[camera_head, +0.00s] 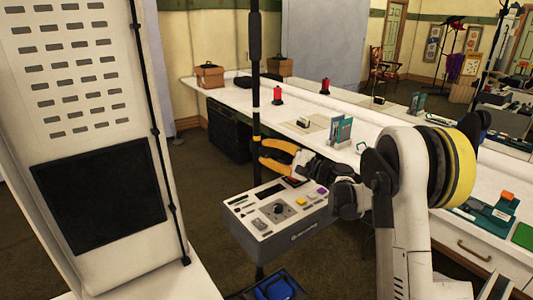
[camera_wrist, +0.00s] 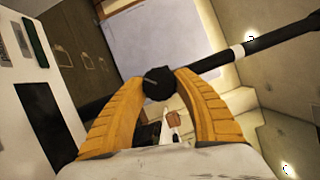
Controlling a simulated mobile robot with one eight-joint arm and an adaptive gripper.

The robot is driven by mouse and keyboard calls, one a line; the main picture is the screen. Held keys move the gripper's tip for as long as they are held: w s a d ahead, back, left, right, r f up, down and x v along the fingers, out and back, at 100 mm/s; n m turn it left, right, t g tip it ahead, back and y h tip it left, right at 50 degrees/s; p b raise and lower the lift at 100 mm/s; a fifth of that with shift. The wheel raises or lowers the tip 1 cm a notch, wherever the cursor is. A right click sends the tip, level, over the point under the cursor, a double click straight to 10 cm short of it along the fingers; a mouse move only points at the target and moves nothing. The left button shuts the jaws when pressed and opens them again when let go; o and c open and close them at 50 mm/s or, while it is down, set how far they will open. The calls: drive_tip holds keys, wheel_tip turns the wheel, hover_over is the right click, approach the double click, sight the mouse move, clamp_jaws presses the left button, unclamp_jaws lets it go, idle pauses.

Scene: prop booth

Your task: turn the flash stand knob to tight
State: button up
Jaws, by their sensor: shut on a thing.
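The flash stand is a black pole (camera_head: 254,60) with yellow and white bands in the head view; it runs diagonally across the wrist view (camera_wrist: 240,52). Its knob (camera_wrist: 159,84) is black and faceted, with a faint pale line on its face. My gripper (camera_head: 261,152) has two yellow fingers, which reach left to the pole. In the wrist view the fingers (camera_wrist: 159,80) are closed around the knob, one on each side. The knob cannot be made out in the head view. No tight or loose marking is readable.
A grey control box (camera_head: 290,232) with a dial and coloured buttons sits just below my gripper. A tall white panel (camera_head: 75,25) stands at the left. A long white counter (camera_head: 235,97) with small items runs behind and to the right. Brown floor shows between.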

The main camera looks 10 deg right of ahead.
idle(0.3)
drive_tip(key=o, duration=1.2)
drive_tip(key=v, duration=1.2)
drive_tip(key=shift+a, duration=0.1)
